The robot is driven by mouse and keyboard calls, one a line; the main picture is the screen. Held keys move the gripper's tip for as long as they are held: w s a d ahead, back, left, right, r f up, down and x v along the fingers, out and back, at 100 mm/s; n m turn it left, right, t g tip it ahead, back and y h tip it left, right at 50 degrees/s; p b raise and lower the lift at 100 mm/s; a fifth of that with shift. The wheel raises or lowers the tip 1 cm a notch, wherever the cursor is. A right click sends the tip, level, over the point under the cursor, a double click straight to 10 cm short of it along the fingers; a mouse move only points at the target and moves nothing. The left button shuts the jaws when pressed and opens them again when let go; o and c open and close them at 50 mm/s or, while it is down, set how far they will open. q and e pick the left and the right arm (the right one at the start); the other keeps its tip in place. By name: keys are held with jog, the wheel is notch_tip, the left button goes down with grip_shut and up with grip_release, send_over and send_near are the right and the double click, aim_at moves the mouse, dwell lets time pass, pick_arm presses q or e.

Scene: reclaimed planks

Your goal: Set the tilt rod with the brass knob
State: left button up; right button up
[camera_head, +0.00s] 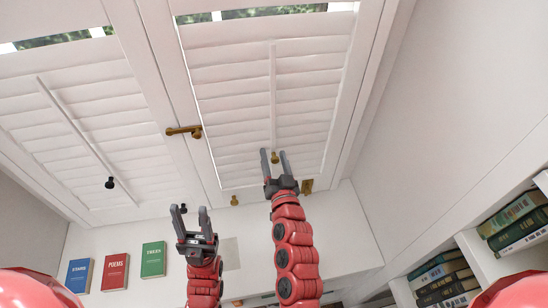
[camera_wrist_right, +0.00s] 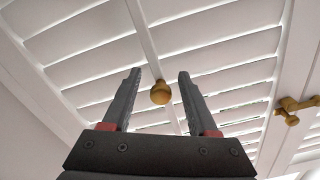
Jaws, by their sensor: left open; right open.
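The white tilt rod (camera_head: 272,85) runs down the middle of the right shutter panel, with a brass knob (camera_head: 274,158) at its lower end. In the right wrist view the brass knob (camera_wrist_right: 160,92) and rod (camera_wrist_right: 145,35) show between the finger directions. My right gripper (camera_head: 273,151) is open, its fingers on either side of the knob in the picture; nothing is gripped, and I cannot tell the remaining depth gap. My left gripper (camera_head: 189,207) is open and empty, lower left, below the shutters.
The left shutter panel has its own rod (camera_head: 75,125) with a black knob (camera_head: 109,182). A brass latch (camera_head: 184,131) sits between the panels. Red, blue and green books (camera_head: 115,272) are at lower left. A bookshelf (camera_head: 473,248) stands at right.

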jog(key=shift+s, duration=0.1)
jog(key=s+d+p, duration=0.3)
jog(key=s+p, duration=0.5)
jog(key=s, duration=0.9)
jog(key=shift+d, duration=0.2)
